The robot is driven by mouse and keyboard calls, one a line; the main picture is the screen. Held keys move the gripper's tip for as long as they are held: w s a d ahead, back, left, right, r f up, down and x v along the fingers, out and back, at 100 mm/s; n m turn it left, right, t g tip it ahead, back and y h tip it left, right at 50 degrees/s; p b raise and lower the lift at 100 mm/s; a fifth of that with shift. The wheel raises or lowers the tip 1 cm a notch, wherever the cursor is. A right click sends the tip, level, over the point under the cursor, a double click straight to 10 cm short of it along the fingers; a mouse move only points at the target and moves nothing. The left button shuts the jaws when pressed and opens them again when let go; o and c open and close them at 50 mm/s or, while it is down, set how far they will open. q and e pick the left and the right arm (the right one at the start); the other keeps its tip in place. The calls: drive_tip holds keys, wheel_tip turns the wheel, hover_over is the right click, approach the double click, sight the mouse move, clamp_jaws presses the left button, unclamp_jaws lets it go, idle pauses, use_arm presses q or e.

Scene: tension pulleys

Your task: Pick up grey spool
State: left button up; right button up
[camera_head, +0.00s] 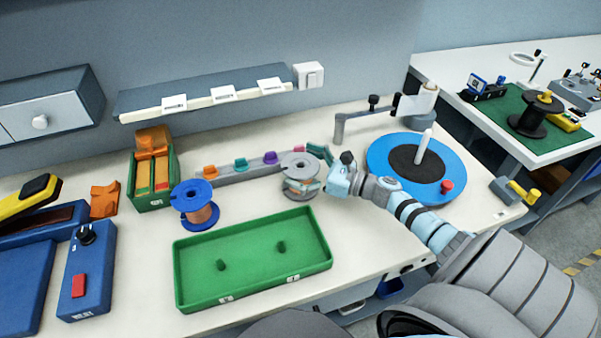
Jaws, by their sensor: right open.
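The grey spool (300,163) stands upright on the white table, behind the right part of the green tray. My right arm comes in from the right, and its gripper (313,186) is at the spool's right side, between the top and bottom flanges. The gripper is open; its fingers are small and overlap the spool's middle, so I cannot tell whether they touch it. Part of the spool's core is hidden. My left gripper is not in view.
A green tray (190,295) with two pegs lies in front. A blue spool (193,190) with copper wire stands left of the grey spool. A rail with coloured pieces (240,165) runs behind. A blue turntable (385,150) with a white post is at right, behind my arm.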

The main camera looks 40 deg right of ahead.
drive_tip(key=c, duration=1.9)
drive_tip(key=shift+r, duration=0.15)
wheel_tip(320, 180, up, 20)
drive_tip(key=p, duration=0.5)
